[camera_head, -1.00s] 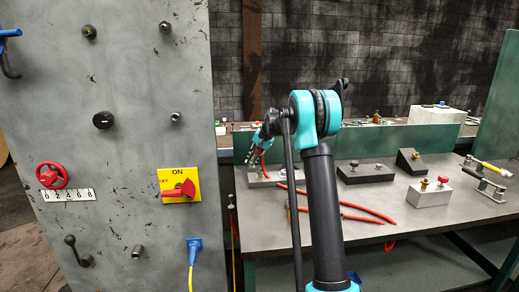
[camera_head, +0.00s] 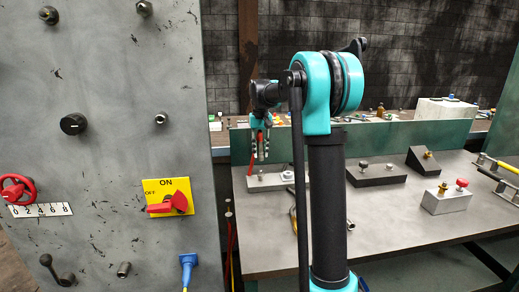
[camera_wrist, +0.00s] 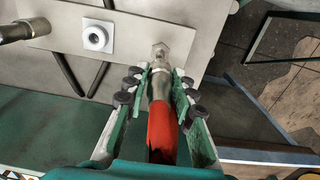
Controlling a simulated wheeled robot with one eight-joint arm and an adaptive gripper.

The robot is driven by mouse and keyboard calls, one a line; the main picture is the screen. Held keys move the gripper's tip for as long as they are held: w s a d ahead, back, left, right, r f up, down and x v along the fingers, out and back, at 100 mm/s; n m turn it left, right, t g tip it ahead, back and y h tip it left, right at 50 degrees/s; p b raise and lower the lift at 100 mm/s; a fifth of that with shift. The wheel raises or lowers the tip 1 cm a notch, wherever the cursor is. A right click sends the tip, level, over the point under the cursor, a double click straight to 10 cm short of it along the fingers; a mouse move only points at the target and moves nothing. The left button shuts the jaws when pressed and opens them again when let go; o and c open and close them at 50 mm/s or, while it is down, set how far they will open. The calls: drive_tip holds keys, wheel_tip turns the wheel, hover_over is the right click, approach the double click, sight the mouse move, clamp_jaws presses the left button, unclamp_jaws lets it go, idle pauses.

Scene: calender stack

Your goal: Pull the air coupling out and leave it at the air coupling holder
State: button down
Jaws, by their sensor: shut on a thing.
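My gripper (camera_head: 260,145) is shut on the air coupling, a metal connector (camera_wrist: 159,88) with a red hose end (camera_wrist: 162,132) behind it. In the head view the coupling (camera_head: 263,154) points down over the left end of a light grey block (camera_head: 272,182). In the wrist view a metal fitting (camera_wrist: 160,54) on that block lies just past the coupling's tip. I cannot tell surely whether the two touch. A white ring fitting on a square base (camera_wrist: 97,38) sits left of it. I cannot tell which of these is the holder.
A grey panel (camera_head: 105,105) with a red-yellow switch (camera_head: 168,196) and knobs stands at left. Dark blocks (camera_head: 376,174) and a light block with knobs (camera_head: 446,198) stand on the table (camera_head: 400,232). A green back wall (camera_head: 350,145) runs behind. Bare tabletop lies in front.

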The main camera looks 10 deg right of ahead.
sight(261, 158)
drive_tip(key=shift+r, duration=0.1)
idle(0.3)
drive_tip(key=shift+f, duration=2)
drive_tip(key=c, duration=1.9)
unclamp_jaws()
clamp_jaws()
